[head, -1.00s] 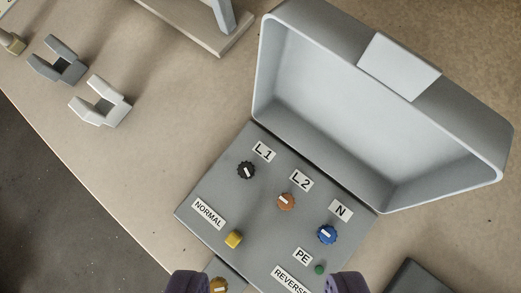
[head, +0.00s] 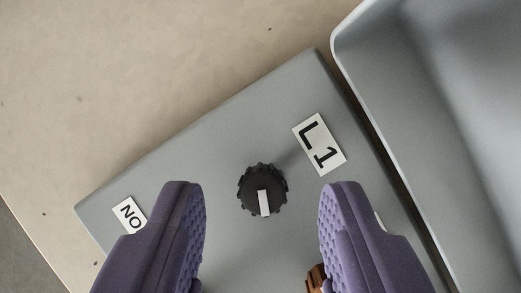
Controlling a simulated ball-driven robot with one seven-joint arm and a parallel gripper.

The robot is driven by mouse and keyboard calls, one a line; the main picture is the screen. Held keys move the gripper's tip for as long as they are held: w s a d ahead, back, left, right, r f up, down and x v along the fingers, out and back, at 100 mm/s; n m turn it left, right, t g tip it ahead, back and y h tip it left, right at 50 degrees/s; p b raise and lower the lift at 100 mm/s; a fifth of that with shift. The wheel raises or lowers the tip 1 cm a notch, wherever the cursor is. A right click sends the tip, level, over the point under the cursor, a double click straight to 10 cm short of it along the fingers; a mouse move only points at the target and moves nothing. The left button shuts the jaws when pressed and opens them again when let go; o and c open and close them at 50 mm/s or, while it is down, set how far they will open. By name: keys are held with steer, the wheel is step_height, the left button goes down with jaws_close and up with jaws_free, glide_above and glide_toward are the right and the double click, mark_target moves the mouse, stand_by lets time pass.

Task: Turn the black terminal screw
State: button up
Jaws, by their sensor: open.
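The black terminal screw (head: 262,189) is a round ribbed knob with a white pointer mark. It stands on the grey panel (head: 225,130) beside the L1 label (head: 319,144). The white mark points toward the bottom of the picture. My gripper (head: 262,190) is open, with one purple finger to the lower left of the screw and one to the lower right. The screw shows in the gap between the fingertips, and I see clear space on both sides of it. How far the fingertips are above the panel is hard to tell.
The brown screw (head: 316,279) shows partly behind my right finger. A partly hidden label reading NO (head: 130,214) is at the left. The open grey lid (head: 440,110) rises along the right side. The beige tabletop (head: 140,80) is clear at the upper left.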

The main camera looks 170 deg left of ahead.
steer(key=shift+w+f, duration=0.25)
steer(key=shift+f, duration=0.35)
steer(key=shift+c, duration=0.4)
jaws_close()
steer(key=p, duration=0.1)
steer(key=n+p, duration=0.1)
steer(key=p, duration=0.1)
steer(key=shift+s+d+r+n+y, duration=0.1)
steer(key=shift+r+n+y, duration=0.2)
steer(key=shift+f+n+y+p, duration=0.3)
steer(key=shift+n+p, duration=0.2)
steer(key=shift+n, duration=0.2)
